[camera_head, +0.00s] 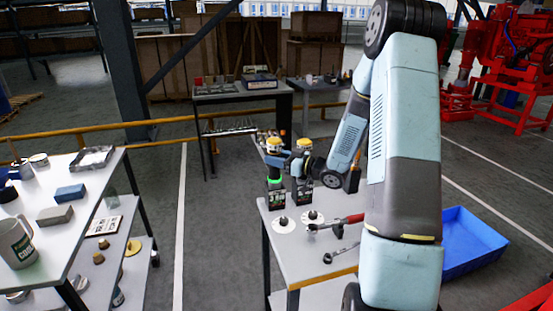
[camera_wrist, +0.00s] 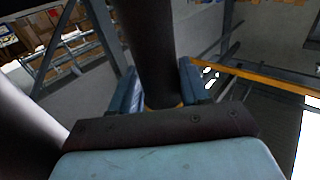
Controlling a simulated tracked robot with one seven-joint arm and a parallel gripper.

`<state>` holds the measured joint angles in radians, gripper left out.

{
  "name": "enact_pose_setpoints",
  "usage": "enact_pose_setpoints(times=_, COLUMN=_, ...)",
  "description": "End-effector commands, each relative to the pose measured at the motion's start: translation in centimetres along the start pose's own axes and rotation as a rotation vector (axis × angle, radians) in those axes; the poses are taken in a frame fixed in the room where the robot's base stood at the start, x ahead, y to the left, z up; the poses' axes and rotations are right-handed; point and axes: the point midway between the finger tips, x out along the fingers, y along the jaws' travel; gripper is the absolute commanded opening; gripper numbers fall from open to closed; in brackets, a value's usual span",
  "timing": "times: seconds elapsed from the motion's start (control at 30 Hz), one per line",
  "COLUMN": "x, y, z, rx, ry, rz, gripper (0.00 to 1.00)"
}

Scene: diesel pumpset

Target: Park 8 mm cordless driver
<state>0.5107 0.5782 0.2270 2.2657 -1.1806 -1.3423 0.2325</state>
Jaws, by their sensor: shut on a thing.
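My gripper (camera_head: 276,159) is at the far left corner of the near table. In the wrist view its blue fingers (camera_wrist: 160,92) are shut on a dark round driver body (camera_wrist: 158,45) with a yellow-orange ring at its lower end. In the head view this looks like the left cordless driver (camera_head: 274,180), upright, with a yellow top and a lit green band above a black lower part. A second, similar upright driver (camera_head: 303,190) with a yellow top stands just right of it, partly behind my wrist. Whether the held driver touches the table or a holder cannot be told.
The near table (camera_head: 305,258) also bears two pale discs (camera_head: 284,225), a red-handled tool (camera_head: 345,220) and a wrench (camera_head: 340,254). A blue bin (camera_head: 465,245) stands right on the floor. A loaded bench (camera_head: 60,187) is at left; a yellow rail (camera_head: 150,145) runs behind.

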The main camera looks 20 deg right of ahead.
Motion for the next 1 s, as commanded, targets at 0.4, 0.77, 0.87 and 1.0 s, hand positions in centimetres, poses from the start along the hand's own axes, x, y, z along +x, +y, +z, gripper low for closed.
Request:
enact_pose_setpoints(times=0.4, x=0.0, y=0.0, z=0.5, rx=0.0, ry=0.002, rz=0.0, gripper=0.0)
enact_pose_setpoints(times=0.77, x=0.0, y=0.0, z=1.0, rx=-0.001, ry=0.002, rz=0.0, gripper=0.0)
enact_pose_setpoints(times=0.87, x=0.0, y=0.0, z=1.1, rx=-0.001, ry=0.002, rz=0.0, gripper=0.0)
enact_pose_setpoints(times=1.0, x=0.0, y=0.0, z=1.3, rx=-0.001, ry=0.002, rz=0.0, gripper=0.0)
